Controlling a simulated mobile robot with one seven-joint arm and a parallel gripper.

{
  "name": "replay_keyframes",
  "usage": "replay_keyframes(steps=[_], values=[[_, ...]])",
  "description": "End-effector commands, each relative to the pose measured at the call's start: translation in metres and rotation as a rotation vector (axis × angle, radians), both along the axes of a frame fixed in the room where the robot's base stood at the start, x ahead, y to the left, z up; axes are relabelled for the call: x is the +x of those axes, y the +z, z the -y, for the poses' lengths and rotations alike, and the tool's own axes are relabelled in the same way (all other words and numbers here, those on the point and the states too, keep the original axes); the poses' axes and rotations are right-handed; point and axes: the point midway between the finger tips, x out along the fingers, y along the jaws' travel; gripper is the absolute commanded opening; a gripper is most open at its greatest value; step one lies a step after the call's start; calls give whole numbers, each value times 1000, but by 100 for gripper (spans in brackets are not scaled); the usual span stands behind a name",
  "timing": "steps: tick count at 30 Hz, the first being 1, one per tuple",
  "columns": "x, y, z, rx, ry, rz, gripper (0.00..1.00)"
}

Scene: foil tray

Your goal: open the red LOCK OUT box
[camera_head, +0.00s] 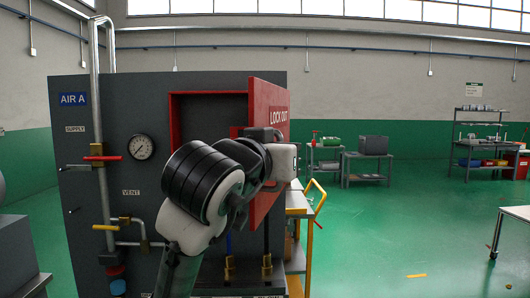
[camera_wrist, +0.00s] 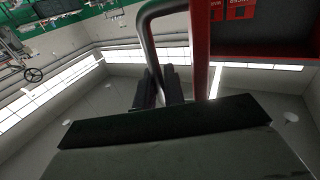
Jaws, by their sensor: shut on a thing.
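The red LOCK OUT box (camera_head: 172,108) is set in the dark panel. In the head view its red door (camera_head: 264,97) stands swung out from the right side of the opening, and part of the dark interior shows. In the wrist view a bent steel handle (camera_wrist: 147,38) stands beside a red edge of the box (camera_wrist: 201,60). My gripper (camera_wrist: 164,82) is shut on the handle, its two dark fingers around one leg of the bar. In the head view my arm covers the lower part of the box, and my fingertips cannot be made out.
The panel (camera_head: 120,190) carries a pressure gauge (camera_head: 141,147), pipes, a red valve lever (camera_head: 102,158) and a yellow one (camera_head: 106,227) left of my arm. A cart with a yellow handle (camera_head: 318,205) stands just right of the door. Green floor (camera_head: 400,235) is open further right.

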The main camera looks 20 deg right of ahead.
Motion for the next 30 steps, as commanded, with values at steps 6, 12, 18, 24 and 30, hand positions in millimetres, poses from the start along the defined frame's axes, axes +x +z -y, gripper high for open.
replay_keyframes(steps=[6, 12, 18, 24, 30], values=[[-10, 0, 23, 1, -3, 3, 0], [-14, 1, 33, 1, -2, 2, 0], [-14, 1, 35, 0, -1, 1, 0], [-14, 1, 35, 0, -1, 1, 0], [-14, 0, 35, 0, 0, 1, 15]])
